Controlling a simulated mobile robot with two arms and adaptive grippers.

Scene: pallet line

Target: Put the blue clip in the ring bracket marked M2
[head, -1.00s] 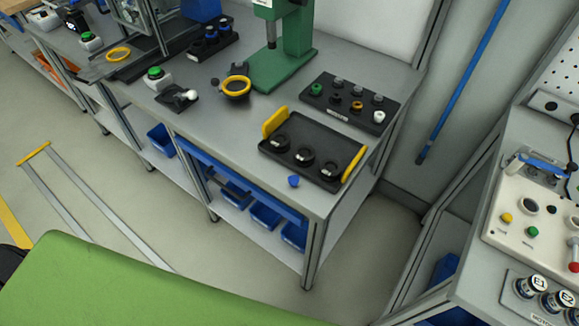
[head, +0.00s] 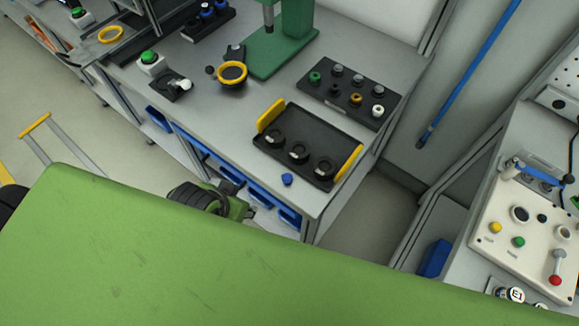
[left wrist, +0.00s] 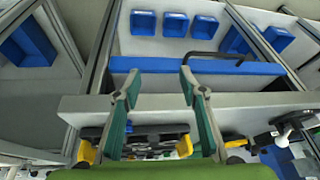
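The blue clip (head: 287,180) is a small blue piece lying on the table near its front edge, just in front of a black tray (head: 268,152) with yellow handles. Three black ring brackets stand in the tray: left (head: 278,137), middle (head: 299,151) and right (head: 324,167). Their marks are too small to read, so I cannot tell which is M2. My left gripper (left wrist: 160,80) is open and empty in the left wrist view, by the table's front edge. In the head view my left arm shows low before the table. My right gripper is out of view.
A black holder (head: 312,91) with several coloured knobs sits behind the tray. A green press stand (head: 265,62) and a yellow ring (head: 232,72) are further left. Blue bins (left wrist: 175,24) stand under the table. A control panel (head: 505,222) is at the right.

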